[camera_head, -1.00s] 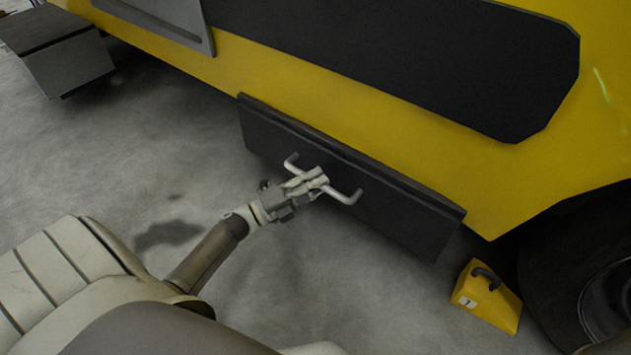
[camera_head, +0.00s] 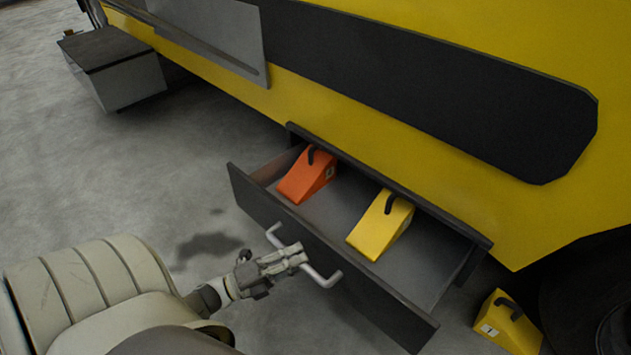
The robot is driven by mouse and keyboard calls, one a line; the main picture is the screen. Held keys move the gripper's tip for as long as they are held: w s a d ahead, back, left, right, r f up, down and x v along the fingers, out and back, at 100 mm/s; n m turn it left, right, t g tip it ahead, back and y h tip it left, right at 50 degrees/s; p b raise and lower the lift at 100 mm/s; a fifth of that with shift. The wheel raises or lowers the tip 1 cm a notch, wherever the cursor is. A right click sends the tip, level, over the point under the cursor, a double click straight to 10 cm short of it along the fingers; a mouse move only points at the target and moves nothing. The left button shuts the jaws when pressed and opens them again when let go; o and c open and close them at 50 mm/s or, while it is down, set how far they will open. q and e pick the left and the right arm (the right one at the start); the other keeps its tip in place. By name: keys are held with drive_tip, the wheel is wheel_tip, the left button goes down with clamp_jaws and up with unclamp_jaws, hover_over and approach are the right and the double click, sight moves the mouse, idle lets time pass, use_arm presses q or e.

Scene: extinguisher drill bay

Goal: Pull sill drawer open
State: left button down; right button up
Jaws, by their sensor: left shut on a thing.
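The sill drawer (camera_head: 408,322) is a dark drawer low on the side of the yellow vehicle. It stands well out from the body, with its inside showing. Its grey bar handle (camera_head: 324,279) is on the front panel. My left gripper (camera_head: 295,257) is shut on the handle near its middle. Inside the drawer lie an orange wheel chock (camera_head: 305,178) at the left and a yellow wheel chock (camera_head: 378,230) right of the middle, each with a dark grip. My right gripper is not in view.
Another yellow chock (camera_head: 506,327) stands on the floor right of the drawer, by the dark wheel (camera_head: 612,300). A grey step box (camera_head: 125,80) is at the upper left. The concrete floor (camera_head: 130,190) left of the drawer is clear.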

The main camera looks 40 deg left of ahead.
use_arm(q)
drive_tip(key=s+a+p, duration=0.1)
drive_tip(key=s, duration=1)
drive_tip(key=shift+s+p, duration=0.15)
drive_tip(key=shift+p, duration=0.15)
drive_tip(key=c, duration=1.4)
unclamp_jaws()
drive_tip(key=v, duration=1.2)
drive_tip(key=shift+f, duration=0.1)
drive_tip(key=shift+a, duration=0.1)
